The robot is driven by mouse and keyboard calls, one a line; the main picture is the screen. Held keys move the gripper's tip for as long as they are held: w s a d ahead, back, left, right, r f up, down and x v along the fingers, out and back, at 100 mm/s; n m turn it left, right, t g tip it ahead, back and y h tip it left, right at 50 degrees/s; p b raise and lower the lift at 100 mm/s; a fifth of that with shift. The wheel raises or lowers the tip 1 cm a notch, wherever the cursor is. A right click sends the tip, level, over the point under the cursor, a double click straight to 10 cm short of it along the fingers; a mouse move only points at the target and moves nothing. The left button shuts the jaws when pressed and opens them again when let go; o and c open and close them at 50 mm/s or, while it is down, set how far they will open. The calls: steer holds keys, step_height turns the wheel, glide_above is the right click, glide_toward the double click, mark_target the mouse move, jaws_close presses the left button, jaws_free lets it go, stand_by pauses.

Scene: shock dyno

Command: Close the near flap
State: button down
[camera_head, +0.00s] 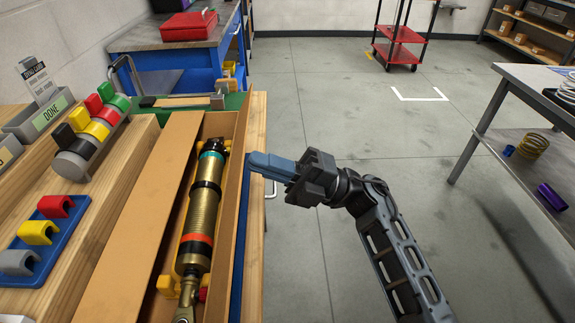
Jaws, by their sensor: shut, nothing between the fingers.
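A long brown cardboard box (214,120) lies on the wooden bench at the left. It holds a gold shock absorber (203,212) with a black band and an orange-red band. The right flap (237,190), on my gripper's side, stands steeply up along the box's right edge. The left flap (137,232) is folded outward to the left, and the shock shows between the two. My gripper (253,161) is shut and empty, its blue fingers pointing left. Its tips are at the outer face of the right flap; I cannot tell whether they touch it.
Coloured clips sit on a rack (77,164) and a blue tray (18,262) left of the box. A "DONE" bin (45,122) stands behind. A red toolbox (188,26) is on the far bench. A metal table (520,90) is at right, with clear floor between.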

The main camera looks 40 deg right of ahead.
steer(key=shift+w+a+r, duration=0.15)
steer(key=shift+a, duration=0.05)
steer(key=shift+r, duration=0.1)
